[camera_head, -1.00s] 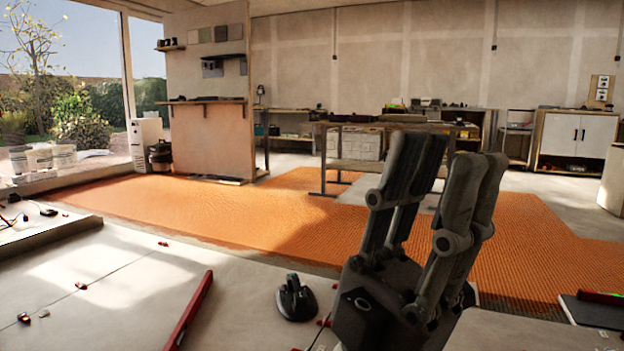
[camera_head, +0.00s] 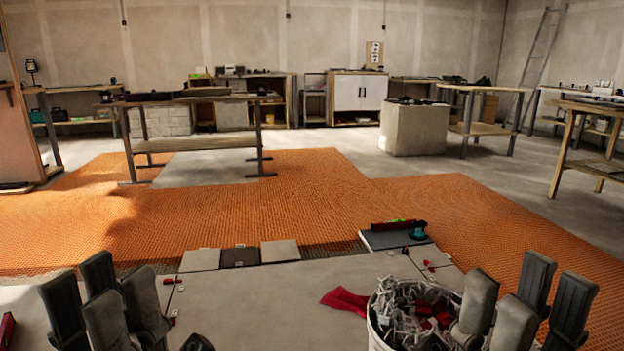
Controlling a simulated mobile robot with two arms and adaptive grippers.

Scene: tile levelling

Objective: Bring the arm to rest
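My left gripper (camera_head: 101,290) is at the bottom left of the head view, with its dark grey fingers pointing up and spread apart. Nothing shows between them. My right gripper (camera_head: 522,292) is at the bottom right, its fingers also pointing up and apart, with nothing seen between them. It stands in front of the right side of a white bucket (camera_head: 376,341) filled with grey and red levelling pieces (camera_head: 412,302). Both palms and most of both arms are cut off or hidden at the bottom edge.
A red cloth-like item (camera_head: 345,301) lies left of the bucket. Pale floor tiles (camera_head: 300,290) border the orange matting (camera_head: 330,210). Workbenches (camera_head: 205,143) stand farther back.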

